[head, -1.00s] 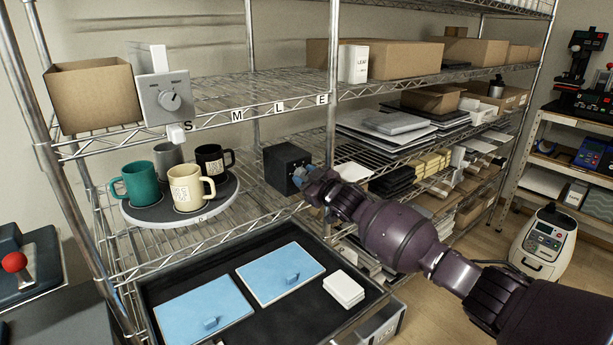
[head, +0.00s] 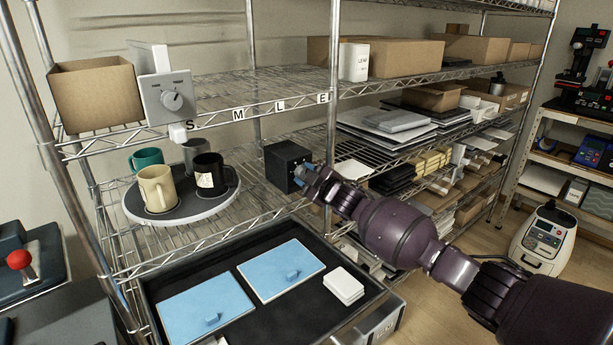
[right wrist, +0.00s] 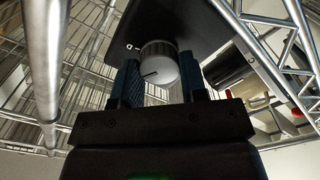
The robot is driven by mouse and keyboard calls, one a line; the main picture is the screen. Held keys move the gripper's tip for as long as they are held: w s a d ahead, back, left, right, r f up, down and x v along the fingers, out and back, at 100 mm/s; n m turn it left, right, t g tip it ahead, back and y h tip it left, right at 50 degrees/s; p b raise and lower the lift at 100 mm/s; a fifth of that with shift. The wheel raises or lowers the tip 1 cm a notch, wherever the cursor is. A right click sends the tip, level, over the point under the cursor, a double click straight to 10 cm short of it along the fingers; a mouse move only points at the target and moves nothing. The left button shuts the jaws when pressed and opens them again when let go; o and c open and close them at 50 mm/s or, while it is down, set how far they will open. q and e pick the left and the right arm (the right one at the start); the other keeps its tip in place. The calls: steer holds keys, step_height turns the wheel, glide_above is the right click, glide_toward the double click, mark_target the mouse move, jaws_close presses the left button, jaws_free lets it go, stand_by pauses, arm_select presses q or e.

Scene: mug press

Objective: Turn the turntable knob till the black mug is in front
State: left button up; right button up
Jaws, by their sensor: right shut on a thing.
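The round turntable (head: 206,213) on the wire shelf carries several mugs. The black mug (head: 212,178) stands at its right front, with a pale label facing out. The cream mug (head: 157,190) is at the left front, the teal mug (head: 146,159) at the back left, and a grey mug (head: 194,152) at the back. The black knob box (head: 284,166) stands right of the turntable. My right gripper (head: 307,173) is at its front face. In the right wrist view the round grey knob (right wrist: 159,63) sits between my right gripper's fingers (right wrist: 156,82), which are shut on it. My left gripper is not in view.
A dark tray (head: 255,319) below holds two blue panels and a white block (head: 343,287). A dial box (head: 166,97) and a cardboard box (head: 97,93) are on the shelf above. Shelf posts (head: 332,90) stand close to my right arm.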

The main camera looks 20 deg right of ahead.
steer(key=shift+f, duration=0.1)
steer(key=o, duration=0.9)
steer(key=v, duration=1)
steer(key=shift+s+d+p, duration=0.15)
steer(key=shift+s+p, duration=0.2)
steer(key=shift+s, duration=0.05)
